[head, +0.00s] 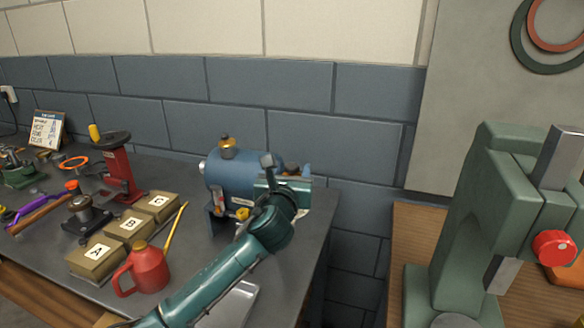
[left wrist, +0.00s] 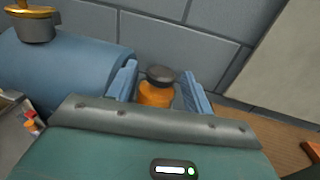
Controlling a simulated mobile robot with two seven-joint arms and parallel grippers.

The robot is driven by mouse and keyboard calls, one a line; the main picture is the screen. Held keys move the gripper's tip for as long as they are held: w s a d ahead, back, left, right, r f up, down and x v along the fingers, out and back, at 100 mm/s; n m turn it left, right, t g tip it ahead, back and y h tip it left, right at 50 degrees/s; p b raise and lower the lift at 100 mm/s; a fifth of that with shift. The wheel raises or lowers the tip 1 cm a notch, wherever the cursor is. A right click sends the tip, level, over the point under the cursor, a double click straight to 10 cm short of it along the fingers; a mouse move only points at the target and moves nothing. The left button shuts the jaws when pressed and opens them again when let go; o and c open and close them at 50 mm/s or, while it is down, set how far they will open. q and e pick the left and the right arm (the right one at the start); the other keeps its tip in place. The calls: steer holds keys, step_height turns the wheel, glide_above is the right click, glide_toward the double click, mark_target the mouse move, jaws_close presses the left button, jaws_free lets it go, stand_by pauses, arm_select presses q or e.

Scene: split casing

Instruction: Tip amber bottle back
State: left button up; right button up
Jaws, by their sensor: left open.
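The amber bottle (left wrist: 155,95), orange with a dark grey cap, stands between the two blue fingers of my left gripper in the left wrist view. Its cap is uppermost, and its lower part is hidden behind the gripper body. My left gripper (head: 290,172) is open, with a visible gap on the bottle's right side; I cannot tell whether either finger touches it. In the head view the gripper is at the right end of the blue casing (head: 230,172), and the bottle is mostly hidden there. My right gripper is not in view.
The blue casing (left wrist: 60,70) lies close left of the gripper, with the block wall behind. A red oil can (head: 146,268) and lettered boxes (head: 128,228) stand left of my arm. A green press (head: 480,220) stands on the wooden bench at right, past a gap.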

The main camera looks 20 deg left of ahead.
arm_select(q)
steer(key=shift+w, duration=0.7)
steer(key=shift+c, duration=0.2)
steer(key=shift+f, duration=0.1)
jaws_close()
